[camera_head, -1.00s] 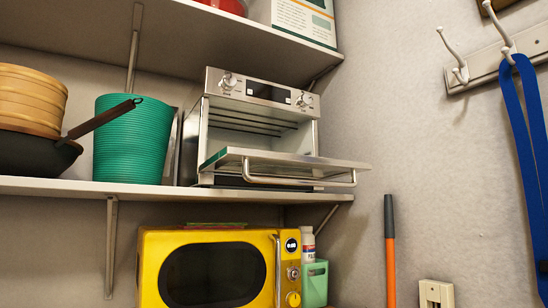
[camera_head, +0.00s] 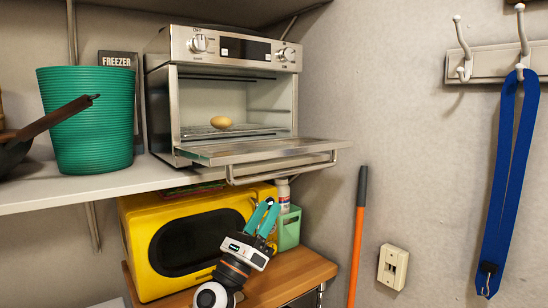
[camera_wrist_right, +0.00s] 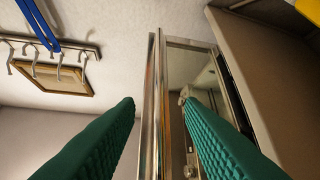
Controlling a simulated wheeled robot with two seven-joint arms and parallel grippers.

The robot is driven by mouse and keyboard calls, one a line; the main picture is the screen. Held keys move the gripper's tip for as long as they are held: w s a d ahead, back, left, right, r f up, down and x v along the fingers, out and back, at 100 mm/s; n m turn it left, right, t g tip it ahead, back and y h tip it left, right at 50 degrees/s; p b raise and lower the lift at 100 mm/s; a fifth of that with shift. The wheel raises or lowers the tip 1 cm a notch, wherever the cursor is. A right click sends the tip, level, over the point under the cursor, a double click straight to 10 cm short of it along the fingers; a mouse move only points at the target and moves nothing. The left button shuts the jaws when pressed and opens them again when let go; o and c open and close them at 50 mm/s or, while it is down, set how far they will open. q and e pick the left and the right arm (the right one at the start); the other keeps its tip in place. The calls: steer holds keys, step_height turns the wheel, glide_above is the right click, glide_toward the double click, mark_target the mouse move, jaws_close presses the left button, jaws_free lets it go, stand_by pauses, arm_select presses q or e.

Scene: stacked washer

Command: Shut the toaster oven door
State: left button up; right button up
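The silver toaster oven (camera_head: 225,95) stands on the upper shelf with its door (camera_head: 262,150) swung down, about level. A bar handle (camera_head: 285,170) runs along the door's front edge. A brown egg (camera_head: 221,122) sits on the rack inside. My right gripper (camera_head: 268,208), with teal fingers, is below the door and handle, pointing up. In the right wrist view the gripper (camera_wrist_right: 157,97) is open, with its fingers apart. There the door's metal edge (camera_wrist_right: 155,60) runs between and beyond the fingers. I cannot tell contact. My left gripper is out of view.
A green bin (camera_head: 85,120) and a dark pan stand left of the oven on the shelf (camera_head: 80,188). A yellow microwave (camera_head: 150,245) sits below, beside a green holder (camera_head: 288,230). An orange-handled pole (camera_head: 357,235) leans by the wall at right.

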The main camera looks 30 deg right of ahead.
mark_target(291, 172)
steer(key=p+x, duration=0.4)
steer(key=x, duration=0.6)
steer(key=shift+d+r, duration=0.2)
steer(key=shift+d+r+p, duration=0.25)
steer(key=shift+d+p, duration=0.1)
steer(key=shift+p, duration=0.05)
jaws_close()
steer(key=shift+w, duration=0.1)
